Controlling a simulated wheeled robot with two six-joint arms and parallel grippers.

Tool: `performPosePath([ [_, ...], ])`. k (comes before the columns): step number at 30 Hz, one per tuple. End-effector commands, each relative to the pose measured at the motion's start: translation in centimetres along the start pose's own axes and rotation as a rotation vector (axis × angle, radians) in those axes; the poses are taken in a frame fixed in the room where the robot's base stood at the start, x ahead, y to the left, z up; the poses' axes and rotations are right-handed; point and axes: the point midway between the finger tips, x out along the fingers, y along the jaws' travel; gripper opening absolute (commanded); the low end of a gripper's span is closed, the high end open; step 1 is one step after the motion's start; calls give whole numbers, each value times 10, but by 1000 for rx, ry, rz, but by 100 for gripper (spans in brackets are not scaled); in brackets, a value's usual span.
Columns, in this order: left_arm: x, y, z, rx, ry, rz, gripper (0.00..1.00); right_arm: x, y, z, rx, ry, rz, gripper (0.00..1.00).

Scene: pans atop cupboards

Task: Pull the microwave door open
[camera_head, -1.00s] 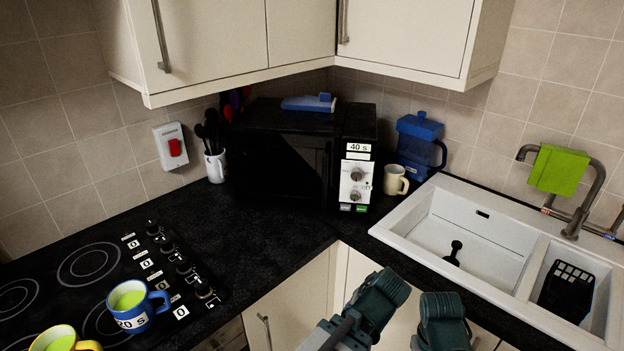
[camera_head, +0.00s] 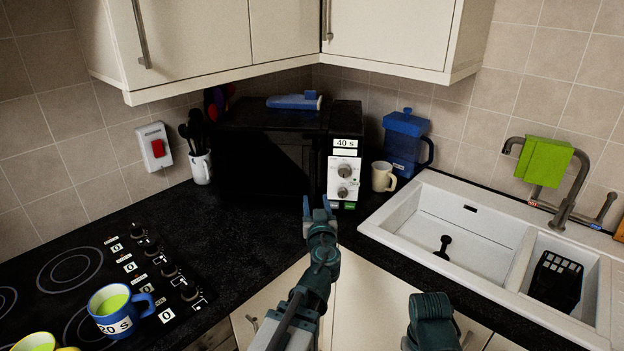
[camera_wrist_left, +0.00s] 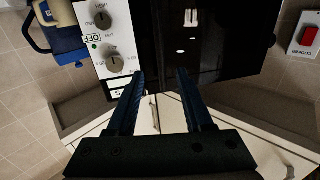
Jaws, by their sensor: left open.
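The black microwave (camera_head: 230,118) stands in the counter corner, and its dark door (camera_head: 262,168) appears shut. Its white control panel (camera_head: 343,180) with two knobs is at the door's right. My left gripper (camera_head: 316,206) is open and empty in front of the microwave's lower right, near the border of door and panel. In the left wrist view, the open fingers (camera_wrist_left: 160,74) point at the dark door front (camera_wrist_left: 215,45), with the panel (camera_wrist_left: 108,40) at left. I cannot make out a door handle against the black, nor any contact.
A cream mug (camera_head: 382,177) and a blue jug (camera_head: 405,145) stand right of the microwave, beside the white sink (camera_head: 400,215). A utensil pot (camera_head: 201,167) stands at left. A blue mug (camera_head: 118,308) sits on the hob (camera_head: 65,270). Dark counter (camera_head: 225,225) before the door is clear.

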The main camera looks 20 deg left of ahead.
Motion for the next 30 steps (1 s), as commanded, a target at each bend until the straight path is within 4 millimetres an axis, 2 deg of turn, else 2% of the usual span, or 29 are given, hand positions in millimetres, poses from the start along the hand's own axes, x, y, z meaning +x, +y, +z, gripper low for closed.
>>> performPosePath([
  [9,65,1,0,0,-1,-3,51,0,0,0,0,0,0,50],
  [15,101,0,0,0,-1,-2,51,0,0,0,0,0,0,50],
  [21,123,0,0,0,-1,-2,51,0,0,0,0,0,0,50],
  [30,131,0,0,0,-1,-1,51,0,0,0,0,0,0,50],
])
